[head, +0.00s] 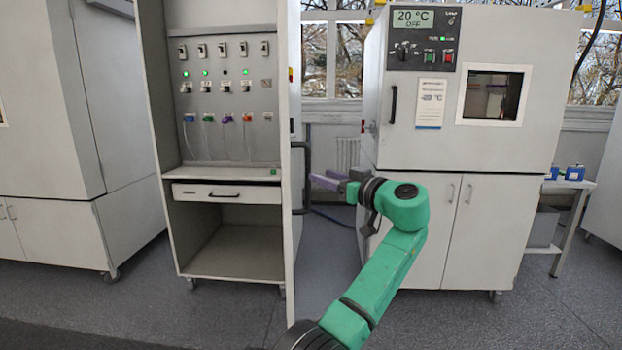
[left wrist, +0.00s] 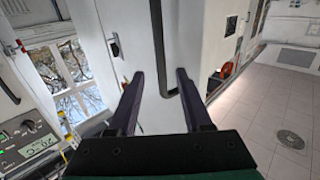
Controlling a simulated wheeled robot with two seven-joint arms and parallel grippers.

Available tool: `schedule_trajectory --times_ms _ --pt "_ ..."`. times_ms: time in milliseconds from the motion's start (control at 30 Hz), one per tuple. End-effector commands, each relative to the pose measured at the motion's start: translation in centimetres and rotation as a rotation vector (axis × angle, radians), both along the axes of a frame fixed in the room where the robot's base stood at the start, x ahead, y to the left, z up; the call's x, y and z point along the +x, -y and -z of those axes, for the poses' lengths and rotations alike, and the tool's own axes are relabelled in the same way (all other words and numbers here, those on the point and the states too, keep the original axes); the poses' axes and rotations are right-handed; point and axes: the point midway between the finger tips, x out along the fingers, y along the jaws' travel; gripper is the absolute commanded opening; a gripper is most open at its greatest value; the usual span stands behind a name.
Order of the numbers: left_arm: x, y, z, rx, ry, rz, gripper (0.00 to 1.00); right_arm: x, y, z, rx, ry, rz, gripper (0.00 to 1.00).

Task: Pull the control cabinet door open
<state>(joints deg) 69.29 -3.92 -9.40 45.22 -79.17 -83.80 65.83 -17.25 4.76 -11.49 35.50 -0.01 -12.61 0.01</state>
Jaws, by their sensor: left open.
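The control cabinet (head: 222,255) stands left of centre in the head view, with its switches and drawer exposed. Its door (head: 290,120) stands open, seen nearly edge-on along the cabinet's right side. The black bar handle (head: 307,165) sticks out from the door's right-hand face. My left gripper (head: 318,180) is open just right of the handle, fingers pointing left. In the left wrist view, the handle (left wrist: 157,45) runs down to between the two open fingertips (left wrist: 160,75); I cannot tell whether they touch it. My right gripper is not in view.
A climatic chamber (head: 470,130) on a white base cabinet stands to the right, close behind my left arm. A large grey cabinet (head: 60,100) stands at the left. A small table (head: 572,190) is at the far right. Floor in front of the cabinet is clear.

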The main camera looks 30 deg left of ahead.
Motion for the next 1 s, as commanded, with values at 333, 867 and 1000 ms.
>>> schedule_trajectory --times_ms 333,867,1000 --pt "-2.1 6.7 0.1 0.0 0.0 0.0 0.5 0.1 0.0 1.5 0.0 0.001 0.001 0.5" --pt "-1.7 6.8 0.7 -0.001 -0.023 0.01 0.5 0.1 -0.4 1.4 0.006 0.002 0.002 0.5" --pt "1.4 6.2 7.2 -0.017 -0.22 0.112 0.5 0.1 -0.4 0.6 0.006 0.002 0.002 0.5"
